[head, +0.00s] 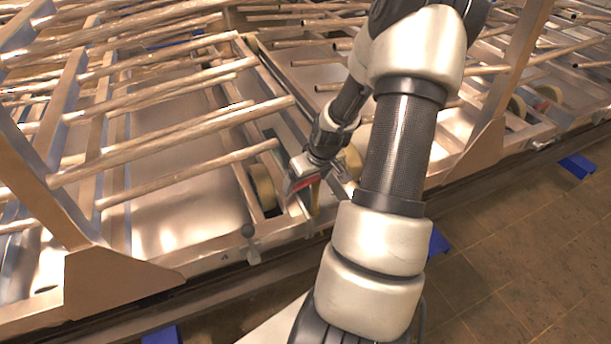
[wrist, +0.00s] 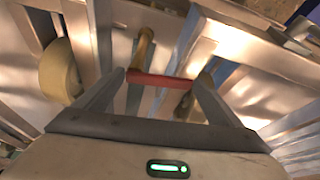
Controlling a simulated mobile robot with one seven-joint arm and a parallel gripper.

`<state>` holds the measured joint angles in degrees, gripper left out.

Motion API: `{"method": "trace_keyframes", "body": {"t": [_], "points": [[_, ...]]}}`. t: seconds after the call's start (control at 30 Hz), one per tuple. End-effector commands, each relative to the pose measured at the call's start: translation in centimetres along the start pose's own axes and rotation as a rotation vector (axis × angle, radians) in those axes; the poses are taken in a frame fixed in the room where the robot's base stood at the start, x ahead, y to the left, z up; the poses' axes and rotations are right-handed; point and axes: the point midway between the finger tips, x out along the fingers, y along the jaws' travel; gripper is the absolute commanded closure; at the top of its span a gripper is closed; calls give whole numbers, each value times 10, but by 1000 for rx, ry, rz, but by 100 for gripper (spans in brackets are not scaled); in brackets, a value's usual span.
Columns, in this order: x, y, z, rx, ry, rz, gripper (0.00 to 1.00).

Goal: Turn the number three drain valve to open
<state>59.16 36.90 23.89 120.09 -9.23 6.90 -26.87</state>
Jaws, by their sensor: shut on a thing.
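My gripper (head: 302,186) reaches down through the frame near the middle of the head view. In the wrist view its two fingers (wrist: 162,79) are closed on the ends of a red bar-shaped handle (wrist: 160,80), which lies crosswise between them. The red handle also shows at the gripper in the head view (head: 304,184). A brass-coloured stem (wrist: 144,48) stands just beyond the handle in the wrist view. I cannot read a valve number, and the valve body is mostly hidden by the gripper.
Cream wheels (head: 263,187) sit beside the gripper; one shows in the wrist view (wrist: 60,72). Long metal tubes (head: 170,140) cross the space at left.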

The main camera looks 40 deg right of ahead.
Motion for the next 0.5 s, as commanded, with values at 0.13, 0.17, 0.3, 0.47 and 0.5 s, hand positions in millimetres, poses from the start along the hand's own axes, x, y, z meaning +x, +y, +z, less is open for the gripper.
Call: {"method": "trace_keyframes", "body": {"t": [0.13, 0.17, 0.3, 0.47, 0.5], "points": [[-9, 4, 3, -100, 0, -47, 51], [-9, 4, 4, -124, -1, -58, 51], [-11, 8, 8, -247, 1, -108, 51], [-12, 13, 13, -382, 1, -164, 51], [-12, 14, 13, -416, 2, -177, 51]]}}
